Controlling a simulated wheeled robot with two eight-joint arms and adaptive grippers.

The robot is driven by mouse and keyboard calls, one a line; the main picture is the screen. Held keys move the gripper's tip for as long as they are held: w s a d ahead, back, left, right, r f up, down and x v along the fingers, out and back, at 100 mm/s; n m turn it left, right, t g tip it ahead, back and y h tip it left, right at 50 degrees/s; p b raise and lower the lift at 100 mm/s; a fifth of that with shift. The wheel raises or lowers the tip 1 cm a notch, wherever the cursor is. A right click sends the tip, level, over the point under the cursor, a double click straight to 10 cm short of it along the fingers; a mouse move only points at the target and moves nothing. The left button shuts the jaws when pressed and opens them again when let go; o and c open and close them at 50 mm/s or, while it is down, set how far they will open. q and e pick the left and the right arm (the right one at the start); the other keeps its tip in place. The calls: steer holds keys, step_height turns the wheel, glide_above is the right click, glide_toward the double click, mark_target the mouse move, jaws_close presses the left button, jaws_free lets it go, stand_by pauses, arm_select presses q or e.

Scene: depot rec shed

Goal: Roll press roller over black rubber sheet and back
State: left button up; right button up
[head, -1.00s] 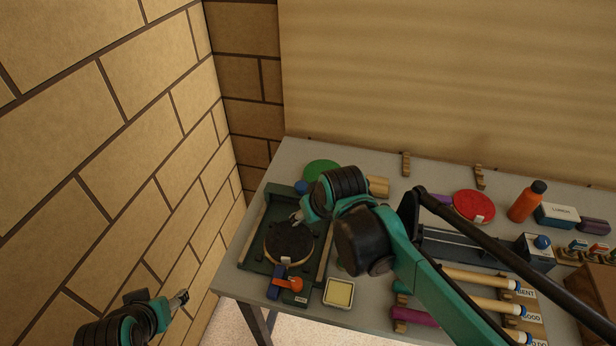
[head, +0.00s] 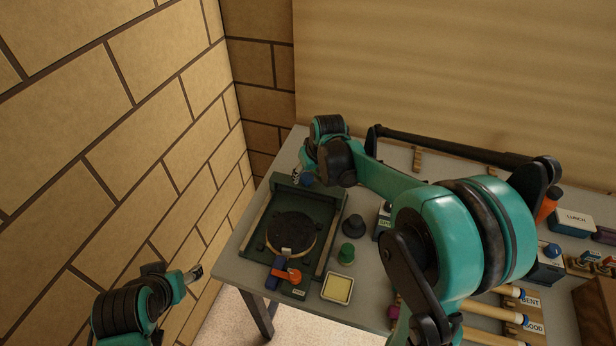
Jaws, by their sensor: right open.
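The black rubber sheet (head: 291,230) is round and lies on a pale disc inside the dark green press frame (head: 333,226), at the table's left end. A white tag sits at its front edge. I cannot make out the press roller; my right arm covers the area behind the press. My left gripper (head: 196,272) is off the table's left edge, clear of the press; its jaw opening is too small to judge.
The brick wall is close on the left. My right arm hides much of the table's middle.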

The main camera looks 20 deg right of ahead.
steer(key=shift+w+a+f, duration=0.1)
steer(key=shift+w+f, duration=0.1)
steer(key=shift+f, duration=0.3)
jaws_close()
steer(key=s+a+p, duration=0.1)
steer(key=s+a, duration=0.4)
steer(key=s, duration=0.3)
steer(key=s+a+p, duration=0.1)
steer(key=s+a, duration=0.4)
steer(key=s, duration=0.3)
steer(key=shift+a, duration=0.35)
steer(key=shift+s, duration=0.15)
steer(key=shift+c, duration=1.5)
jaws_free()
steer(key=o, duration=0.3)
steer(key=shift+a, duration=0.1)
